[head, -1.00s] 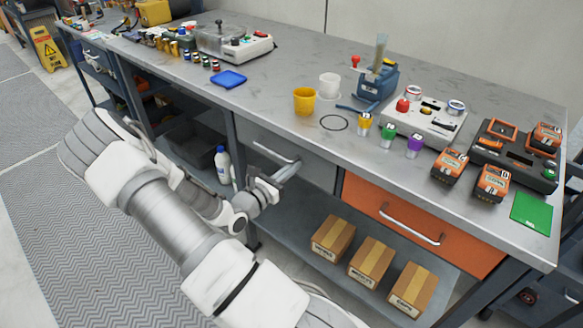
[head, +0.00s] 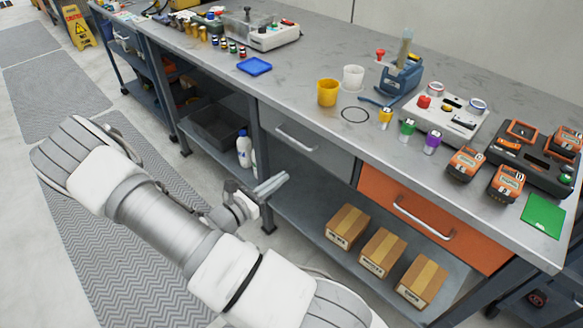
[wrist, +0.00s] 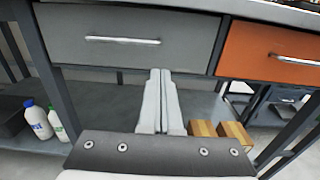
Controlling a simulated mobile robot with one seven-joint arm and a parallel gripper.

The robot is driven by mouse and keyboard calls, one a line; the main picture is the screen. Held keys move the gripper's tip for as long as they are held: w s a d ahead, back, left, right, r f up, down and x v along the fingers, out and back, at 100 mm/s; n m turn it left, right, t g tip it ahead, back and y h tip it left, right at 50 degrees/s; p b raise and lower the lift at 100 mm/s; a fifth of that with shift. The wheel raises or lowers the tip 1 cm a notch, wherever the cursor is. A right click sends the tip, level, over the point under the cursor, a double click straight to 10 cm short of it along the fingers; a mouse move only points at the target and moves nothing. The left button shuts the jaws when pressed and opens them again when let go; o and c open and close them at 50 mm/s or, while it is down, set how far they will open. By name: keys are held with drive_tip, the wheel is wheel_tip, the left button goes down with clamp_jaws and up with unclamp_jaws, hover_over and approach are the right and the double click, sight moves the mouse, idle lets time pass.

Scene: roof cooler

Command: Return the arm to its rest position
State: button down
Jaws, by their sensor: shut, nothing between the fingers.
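My gripper (head: 271,184) is shut and empty, in front of the bench and below the level of the benchtop. In the wrist view its two fingers (wrist: 160,100) lie together, with nothing between them. They point toward the shelf space under the grey drawer (wrist: 125,35). The grey drawer (head: 305,150) looks shut and its handle is apart from my fingers. My arm (head: 160,215) is folded across the lower left of the head view.
The orange drawer (head: 400,238) is right of the grey one. Several cardboard boxes (head: 382,252) and white bottles (head: 244,150) stand on the lower shelf. The benchtop (head: 310,100) holds cups, tools and battery chargers. Patterned floor mats (head: 75,262) lie at left.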

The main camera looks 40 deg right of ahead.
drive_tip(key=shift+a, duration=0.45)
drive_tip(key=shift+r, duration=0.1)
drive_tip(key=s+a+r+m+t+y, duration=0.2)
drive_tip(key=s+a+r+m+y, duration=0.4)
drive_tip(key=a+r+m+y, duration=0.45)
drive_tip(key=s+a+r+m+t+y, duration=0.3)
drive_tip(key=s+a+r+m+y, duration=0.35)
drive_tip(key=a+r, duration=0.65)
wheel_tip(320, 180, up, 18)
drive_tip(key=d+m+y+p, duration=0.1)
drive_tip(key=p, duration=1.5)
drive_tip(key=shift+w, duration=0.45)
drive_tip(key=shift+d+m, duration=0.1)
drive_tip(key=shift+m, duration=0.2)
